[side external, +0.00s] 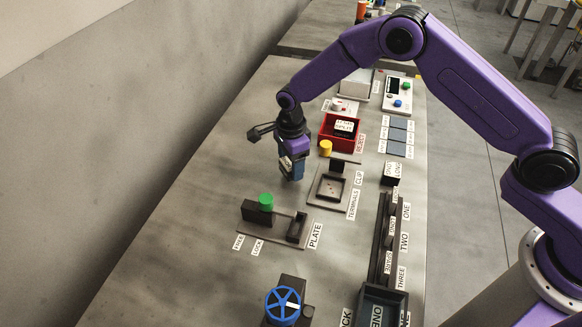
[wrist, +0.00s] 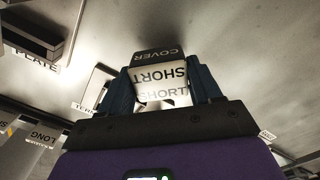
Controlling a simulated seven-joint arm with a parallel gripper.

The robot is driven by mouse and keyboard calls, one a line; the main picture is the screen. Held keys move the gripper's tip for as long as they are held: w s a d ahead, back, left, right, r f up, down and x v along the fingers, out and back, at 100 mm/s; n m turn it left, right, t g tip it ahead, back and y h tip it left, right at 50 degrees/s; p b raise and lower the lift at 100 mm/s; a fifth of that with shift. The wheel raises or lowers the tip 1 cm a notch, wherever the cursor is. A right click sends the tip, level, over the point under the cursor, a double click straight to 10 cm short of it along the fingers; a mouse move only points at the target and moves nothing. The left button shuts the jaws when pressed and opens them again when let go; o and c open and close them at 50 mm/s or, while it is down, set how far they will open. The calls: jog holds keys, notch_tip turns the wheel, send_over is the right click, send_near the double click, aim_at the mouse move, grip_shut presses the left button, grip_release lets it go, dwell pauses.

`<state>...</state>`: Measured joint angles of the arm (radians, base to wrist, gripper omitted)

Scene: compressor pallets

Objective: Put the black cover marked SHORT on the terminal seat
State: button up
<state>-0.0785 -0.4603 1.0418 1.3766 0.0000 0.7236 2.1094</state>
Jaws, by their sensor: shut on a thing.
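The black cover marked SHORT (wrist: 158,75) sits between the two blue fingers of my gripper (wrist: 163,90) in the wrist view, with its white SHORT label showing. In the side view my gripper (side external: 292,172) points down above the bare table, left of the terminal seat; the cover is mostly hidden there by the fingers. The terminal seat (side external: 317,196) is a grey frame with a dark recess, next to the TERMINALS label. Part of it shows in the wrist view (wrist: 92,92), left of the held cover and apart from it.
A red REJECT bin (side external: 325,133) holds a black labelled piece. A yellow knob (side external: 326,148) stands near the seat. A black block (side external: 390,180) is by the LONG label. The plate fixture with a green knob (side external: 266,201) and a blue handwheel (side external: 283,306) stand nearer the front.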

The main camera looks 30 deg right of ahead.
jog(key=s+d+r, duration=0.2)
jog(key=s+r, duration=0.2)
jog(key=r, duration=0.3)
jog(key=s+d+r+n, duration=0.2)
jog(key=s+d+n, duration=0.2)
jog(key=s+n, duration=0.3)
jog(key=s+d+r+n, duration=0.3)
jog(key=s+n, duration=0.3)
jog(key=n, duration=1.4)
send_over(331, 189)
jog(key=f, duration=0.9)
jog(key=shift+s+d+f, duration=0.1)
jog(key=shift+s+f, duration=0.15)
jog(key=shift+w+f, duration=0.1)
jog(key=shift+f, duration=0.1)
jog(key=shift+w+f, duration=0.15)
jog(key=shift+f, duration=1.5)
